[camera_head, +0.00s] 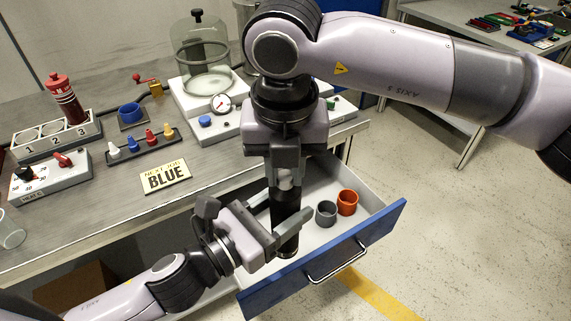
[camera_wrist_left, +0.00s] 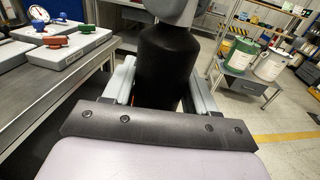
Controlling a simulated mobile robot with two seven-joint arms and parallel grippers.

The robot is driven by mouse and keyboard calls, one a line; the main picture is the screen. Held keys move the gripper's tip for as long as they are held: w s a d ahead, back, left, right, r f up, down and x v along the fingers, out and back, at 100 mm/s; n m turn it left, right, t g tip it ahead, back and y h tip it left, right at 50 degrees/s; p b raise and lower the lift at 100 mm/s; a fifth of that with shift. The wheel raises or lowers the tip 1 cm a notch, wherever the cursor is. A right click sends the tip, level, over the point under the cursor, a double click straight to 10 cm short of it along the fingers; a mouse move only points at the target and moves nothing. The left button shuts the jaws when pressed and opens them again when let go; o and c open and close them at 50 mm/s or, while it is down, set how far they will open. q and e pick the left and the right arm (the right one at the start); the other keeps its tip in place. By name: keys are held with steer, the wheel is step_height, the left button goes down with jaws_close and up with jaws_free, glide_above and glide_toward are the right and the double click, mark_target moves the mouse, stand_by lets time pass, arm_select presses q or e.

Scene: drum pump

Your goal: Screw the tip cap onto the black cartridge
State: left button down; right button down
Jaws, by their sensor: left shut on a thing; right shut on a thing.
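The black cartridge (camera_head: 288,212) stands upright over the open drawer. My left gripper (camera_head: 283,237) is shut around its body from the side. In the left wrist view the cartridge (camera_wrist_left: 166,65) fills the space between the two fingers. My right gripper (camera_head: 285,170) points down from above and is shut at the cartridge's top end, on a small light part that is mostly hidden by its fingers. That part is in line with the cartridge and seems to be the tip cap; its thread and seating cannot be seen.
The open blue-fronted drawer (camera_head: 372,239) holds a grey ring (camera_head: 326,213) and an orange ring (camera_head: 347,202). On the bench are a "BLUE" sign (camera_head: 165,177), a rack of coloured tips (camera_head: 142,149), a numbered stand (camera_head: 56,137) and a glass bell jar (camera_head: 204,67).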

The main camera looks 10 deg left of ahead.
steer(key=m, duration=0.5)
steer(key=shift+h, duration=0.3)
steer(key=m, duration=0.5)
steer(key=shift+a+h, duration=0.1)
steer(key=shift+h, duration=0.2)
steer(key=m+g, duration=0.1)
steer(key=m, duration=0.5)
steer(key=shift+w+m, duration=0.1)
steer(key=shift+m, duration=0.3)
steer(key=shift+a+m+h, duration=0.1)
steer(key=shift+m+h, duration=0.2)
steer(key=shift+m, duration=0.9)
steer(key=shift+s+a+f, duration=0.1)
steer(key=shift+s, duration=0.2)
steer(key=c, duration=0.9)
jaws_free()
steer(key=shift+o, duration=0.2)
steer(key=shift+w, duration=0.1)
